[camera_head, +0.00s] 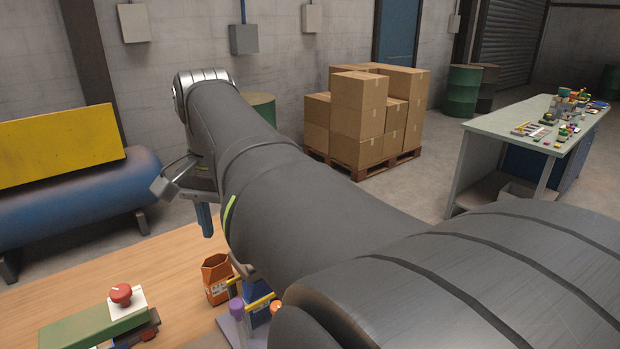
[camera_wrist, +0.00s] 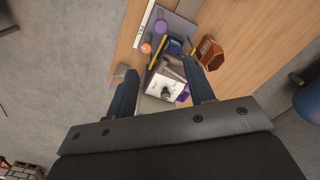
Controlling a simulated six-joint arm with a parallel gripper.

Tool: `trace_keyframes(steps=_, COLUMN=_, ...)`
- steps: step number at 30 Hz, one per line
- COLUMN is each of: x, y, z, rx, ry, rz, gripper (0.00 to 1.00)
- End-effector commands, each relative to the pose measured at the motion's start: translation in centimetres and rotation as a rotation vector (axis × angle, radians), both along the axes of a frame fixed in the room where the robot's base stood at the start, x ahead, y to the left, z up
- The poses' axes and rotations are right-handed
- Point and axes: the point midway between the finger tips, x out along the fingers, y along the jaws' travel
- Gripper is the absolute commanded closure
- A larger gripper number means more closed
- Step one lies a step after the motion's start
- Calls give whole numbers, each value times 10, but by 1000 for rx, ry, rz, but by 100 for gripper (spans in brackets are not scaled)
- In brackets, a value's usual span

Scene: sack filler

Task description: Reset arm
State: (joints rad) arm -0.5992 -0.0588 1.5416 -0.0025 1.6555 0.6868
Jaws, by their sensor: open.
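My gripper (camera_wrist: 163,85) is open, with its two dark blue fingers apart in the wrist view and nothing held between them. In the head view only a blue finger of it (camera_head: 205,219) shows, raised above the wooden table (camera_head: 60,283). My arm hides part of this frame.
A green box with a red button (camera_head: 121,293) sits at the table's front left. A blue tank (camera_head: 80,203) with a yellow panel (camera_head: 60,145) stands behind. Stacked cartons (camera_head: 358,120) and a cluttered workbench (camera_head: 500,128) stand farther off.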

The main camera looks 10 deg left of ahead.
Motion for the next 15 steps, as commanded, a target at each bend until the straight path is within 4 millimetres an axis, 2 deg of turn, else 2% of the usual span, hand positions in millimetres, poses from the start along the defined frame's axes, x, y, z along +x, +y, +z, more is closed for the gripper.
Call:
trace_keyframes(steps=10, x=0, y=0, z=1, rx=0, ry=0, rz=0, gripper=51)
trace_keyframes(steps=15, x=0, y=0, z=-10, rx=-2, ry=3, rz=0, gripper=51)
